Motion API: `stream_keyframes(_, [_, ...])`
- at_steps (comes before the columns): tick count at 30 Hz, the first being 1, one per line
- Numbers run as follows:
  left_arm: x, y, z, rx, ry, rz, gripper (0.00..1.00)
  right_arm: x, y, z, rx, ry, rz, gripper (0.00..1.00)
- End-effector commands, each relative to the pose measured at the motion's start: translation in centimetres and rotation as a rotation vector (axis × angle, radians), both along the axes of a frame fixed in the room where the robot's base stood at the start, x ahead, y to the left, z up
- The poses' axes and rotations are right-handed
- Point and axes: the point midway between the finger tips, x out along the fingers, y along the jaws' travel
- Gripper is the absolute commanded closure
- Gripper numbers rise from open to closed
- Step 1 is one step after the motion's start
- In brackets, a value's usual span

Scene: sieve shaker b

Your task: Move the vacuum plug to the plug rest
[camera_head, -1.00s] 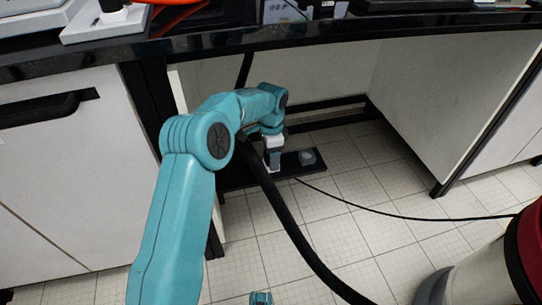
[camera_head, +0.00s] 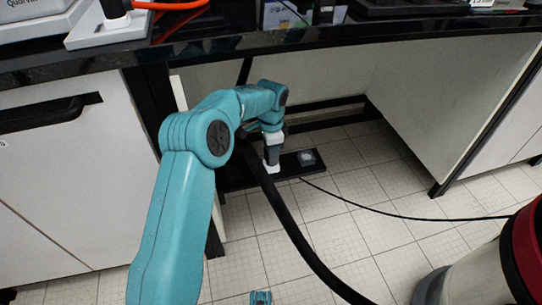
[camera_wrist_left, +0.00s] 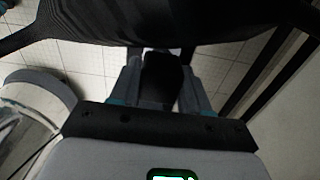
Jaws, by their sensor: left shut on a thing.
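My left gripper (camera_head: 272,160) points down at a low black board (camera_head: 235,181) on the floor under the bench. In the left wrist view its two grey fingers are closed on a black piece (camera_wrist_left: 162,75), which looks like the vacuum plug. Its lower end is hidden. A small white part (camera_head: 272,168) shows just below the fingers, at the board. A pale round piece (camera_head: 307,158) sits on the board to the right. I cannot tell which part is the plug rest. A thin black cord (camera_head: 400,213) runs right from the board.
The vacuum (camera_head: 525,245), red, black and cream, stands at the right. White cabinets (camera_head: 60,170) flank the open knee space, with the dark bench top (camera_head: 330,36) above. Tiled floor in front is partly clear.

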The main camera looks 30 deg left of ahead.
Motion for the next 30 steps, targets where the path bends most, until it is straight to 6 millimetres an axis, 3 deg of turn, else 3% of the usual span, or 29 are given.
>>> stream_keyframes(30, [0.0, 0.0, 4.2, 0.000, 0.001, 0.000, 1.00, 0.0, 0.0, 3.9, 0.000, 0.000, 0.000, 0.57])
